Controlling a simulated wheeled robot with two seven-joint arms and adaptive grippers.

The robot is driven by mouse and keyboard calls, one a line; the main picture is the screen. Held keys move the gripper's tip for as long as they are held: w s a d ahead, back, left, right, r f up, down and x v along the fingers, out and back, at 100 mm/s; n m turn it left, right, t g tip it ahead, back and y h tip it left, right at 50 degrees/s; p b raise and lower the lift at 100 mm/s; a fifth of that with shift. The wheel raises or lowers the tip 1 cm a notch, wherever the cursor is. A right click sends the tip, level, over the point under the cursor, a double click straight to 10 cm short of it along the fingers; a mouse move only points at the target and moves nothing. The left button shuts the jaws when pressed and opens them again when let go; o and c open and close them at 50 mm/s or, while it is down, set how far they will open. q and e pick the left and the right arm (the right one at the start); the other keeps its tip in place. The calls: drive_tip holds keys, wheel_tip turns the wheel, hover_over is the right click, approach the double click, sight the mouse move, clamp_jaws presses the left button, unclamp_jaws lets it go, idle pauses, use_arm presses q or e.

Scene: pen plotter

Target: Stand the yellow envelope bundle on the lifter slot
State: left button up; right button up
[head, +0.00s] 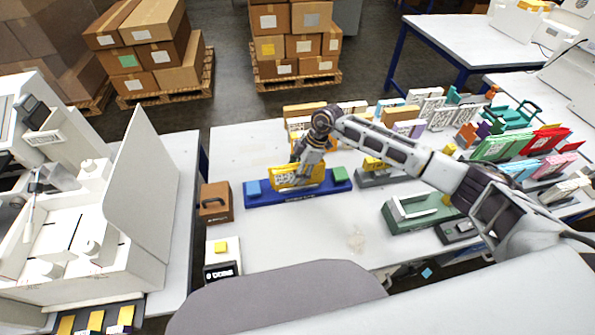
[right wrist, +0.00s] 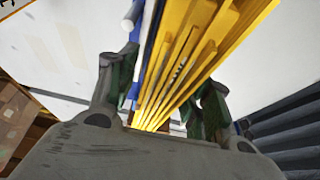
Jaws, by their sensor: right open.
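The yellow envelope bundle (head: 290,178) stands on the blue lifter base (head: 262,198), between a light blue block (head: 254,187) and a green block (head: 340,174). My right gripper (head: 307,165) comes down over the bundle from above. In the right wrist view, the yellow bundle (right wrist: 195,50) runs between the open fingers of my right gripper (right wrist: 160,105). Whether the bundle is fully seated in the slot is hidden. My left gripper does not show in the head view.
A brown box with a handle (head: 215,202) stands left of the lifter. Several coloured envelope bundles and racks fill the table's right side. A green tray (head: 420,213) lies at right. The tabletop in front of the lifter (head: 300,235) is mostly clear.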

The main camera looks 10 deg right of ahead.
drive_tip(key=b+v, duration=0.1)
drive_tip(key=v, duration=0.9)
drive_tip(key=shift+v, duration=0.8)
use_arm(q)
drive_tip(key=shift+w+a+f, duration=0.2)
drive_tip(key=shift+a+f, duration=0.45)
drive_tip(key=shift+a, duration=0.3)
use_arm(e)
drive_tip(key=shift+r, duration=0.25)
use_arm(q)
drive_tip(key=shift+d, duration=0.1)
